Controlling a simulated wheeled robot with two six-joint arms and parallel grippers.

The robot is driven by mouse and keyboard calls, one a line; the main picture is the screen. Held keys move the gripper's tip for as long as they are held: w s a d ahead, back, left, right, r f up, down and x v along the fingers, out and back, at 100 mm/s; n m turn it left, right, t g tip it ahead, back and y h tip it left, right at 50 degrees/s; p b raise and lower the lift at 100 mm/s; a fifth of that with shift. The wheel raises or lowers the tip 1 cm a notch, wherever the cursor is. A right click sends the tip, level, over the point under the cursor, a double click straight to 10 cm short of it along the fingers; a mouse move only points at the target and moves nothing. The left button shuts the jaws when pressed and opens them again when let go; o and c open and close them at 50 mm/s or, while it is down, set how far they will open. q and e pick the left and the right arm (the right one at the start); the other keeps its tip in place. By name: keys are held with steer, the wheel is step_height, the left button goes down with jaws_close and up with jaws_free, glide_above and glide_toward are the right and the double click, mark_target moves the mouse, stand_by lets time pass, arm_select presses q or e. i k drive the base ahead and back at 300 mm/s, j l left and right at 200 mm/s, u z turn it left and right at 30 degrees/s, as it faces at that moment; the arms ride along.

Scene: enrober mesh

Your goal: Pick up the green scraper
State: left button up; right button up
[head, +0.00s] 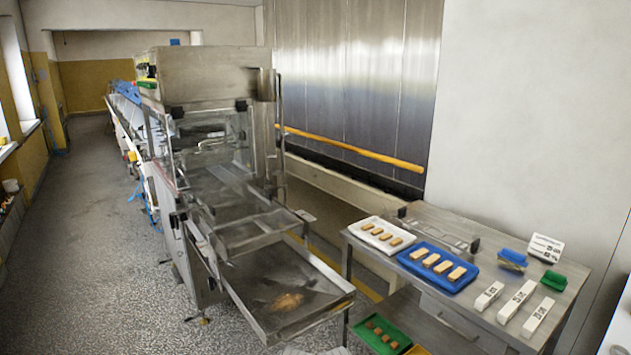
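A small green block-like thing (553,280), which looks like the green scraper, lies on the right part of the steel table (470,233). It is behind the right end of a row of white labelled bars (538,317) and in front of a small white sign (545,247). Nothing is touching it from above. Its exact shape is too small to tell. Neither of my grippers can be made out in the head view.
A blue tray (418,262) and a white tray (367,229) with pale bars stand on the table's left part. A similar blue item (512,260) lies left of the green one. A green tray (402,339) sits lower. The steel machine (205,75) stands left.

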mark_target(557, 281)
steer(key=z, duration=1.45)
steer(key=u, duration=1.2)
steer(key=i+l, duration=0.2)
steer(key=l, duration=0.2)
steer(key=i+l, duration=0.2)
steer(key=l, duration=0.2)
steer(key=i+l, duration=0.2)
steer(key=l, duration=0.2)
steer(key=u, duration=0.05)
